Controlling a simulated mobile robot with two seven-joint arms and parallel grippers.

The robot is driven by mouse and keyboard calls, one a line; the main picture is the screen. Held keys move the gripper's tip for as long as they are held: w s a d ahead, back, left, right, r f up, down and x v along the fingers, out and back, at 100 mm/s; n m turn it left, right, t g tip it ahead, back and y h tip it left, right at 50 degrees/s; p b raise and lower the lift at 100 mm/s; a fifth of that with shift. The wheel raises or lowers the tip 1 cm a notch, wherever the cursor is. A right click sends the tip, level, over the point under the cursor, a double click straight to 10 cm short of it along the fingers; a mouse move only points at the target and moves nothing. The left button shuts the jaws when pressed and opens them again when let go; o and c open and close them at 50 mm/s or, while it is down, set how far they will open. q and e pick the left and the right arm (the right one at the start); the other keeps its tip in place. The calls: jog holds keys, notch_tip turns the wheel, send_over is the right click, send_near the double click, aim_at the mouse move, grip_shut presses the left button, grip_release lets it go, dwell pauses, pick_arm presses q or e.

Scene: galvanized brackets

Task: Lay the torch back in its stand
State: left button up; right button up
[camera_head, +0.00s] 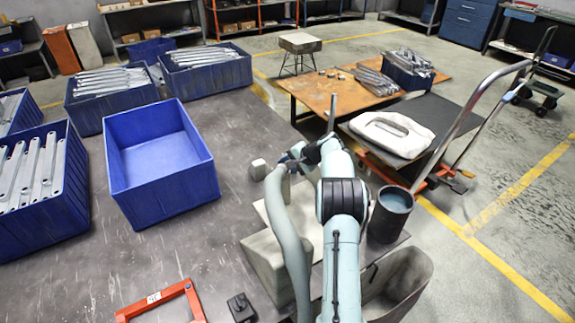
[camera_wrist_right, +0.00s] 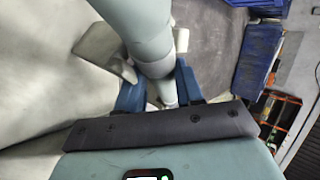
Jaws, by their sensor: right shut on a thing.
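My right gripper (camera_head: 288,161) is above the dark bench top and is shut on a pale grey-green tube (camera_head: 291,240), which I take for the torch. The tube curves from the fingers down to the bottom edge of the head view, with a whitish end piece (camera_head: 258,168) beside the fingers. In the right wrist view the tube (camera_wrist_right: 148,40) runs between the blue fingers (camera_wrist_right: 158,88). An orange frame with a white label (camera_head: 165,298) lies at the bottom left; I cannot tell whether it is the stand. My left gripper is not in view.
An empty blue crate (camera_head: 160,205) stands left of the gripper. Blue crates of metal brackets (camera_head: 118,110) stand behind and left of it. A pale block (camera_head: 262,262), a small black box (camera_head: 241,307) and a dark cylindrical pot (camera_head: 378,222) are near my arm.

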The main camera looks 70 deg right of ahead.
jog(key=shift+f, duration=0.15)
jog(key=o, duration=1.1)
jog(key=shift+f, duration=0.1)
jog(key=v, duration=1.3)
jog(key=shift+s+r, duration=0.2)
